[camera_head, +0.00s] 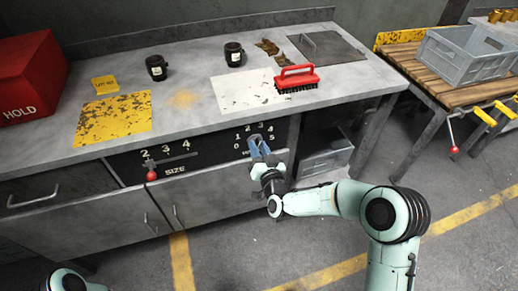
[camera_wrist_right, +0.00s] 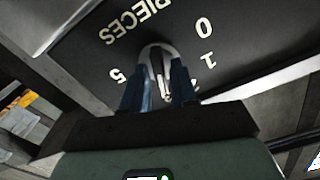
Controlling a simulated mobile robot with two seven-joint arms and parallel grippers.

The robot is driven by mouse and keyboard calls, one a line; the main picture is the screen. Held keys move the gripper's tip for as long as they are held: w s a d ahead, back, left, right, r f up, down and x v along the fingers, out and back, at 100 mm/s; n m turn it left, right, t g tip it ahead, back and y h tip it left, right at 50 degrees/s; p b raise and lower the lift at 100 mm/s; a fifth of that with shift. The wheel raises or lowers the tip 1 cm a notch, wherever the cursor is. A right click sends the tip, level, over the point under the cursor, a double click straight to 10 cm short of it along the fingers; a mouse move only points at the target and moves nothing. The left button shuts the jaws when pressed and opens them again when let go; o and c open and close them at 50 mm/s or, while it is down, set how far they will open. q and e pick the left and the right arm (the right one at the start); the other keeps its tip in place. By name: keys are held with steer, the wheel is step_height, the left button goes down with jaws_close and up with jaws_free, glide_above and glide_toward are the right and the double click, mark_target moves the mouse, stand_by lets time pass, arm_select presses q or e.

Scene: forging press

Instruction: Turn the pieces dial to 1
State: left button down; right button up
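The pieces dial (camera_wrist_right: 157,58) is a metal knob on the black front panel, with pale numbers around it and the word PIECES (camera_wrist_right: 138,22). The 0, 1 and 5 read in the right wrist view; the other marks are partly hidden by my fingers. My right gripper (camera_head: 257,148) is at the dial in the head view. In the right wrist view its two blue fingers (camera_wrist_right: 158,88) stand apart, one on each side of the knob; I cannot tell if they touch it. Which number the dial points at is unclear. My left gripper is out of view.
The size control with a red-knobbed lever (camera_head: 152,175) is left on the same panel. The workbench (camera_head: 190,110) above holds a red-handled brush (camera_head: 297,80), two black mugs and a red HOLD box (camera_head: 30,80). A grey crate (camera_head: 465,55) stands on a table to the right.

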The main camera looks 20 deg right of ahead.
jaws_close()
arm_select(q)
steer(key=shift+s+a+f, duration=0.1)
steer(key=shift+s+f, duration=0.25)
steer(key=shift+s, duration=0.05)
arm_select(e)
steer(key=n, duration=1.5)
steer(key=shift+a+n, duration=0.15)
steer(key=shift+n, duration=0.15)
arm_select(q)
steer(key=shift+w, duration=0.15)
arm_select(e)
steer(key=shift+f, duration=0.1)
steer(key=shift+o, duration=1.8)
jaws_free()
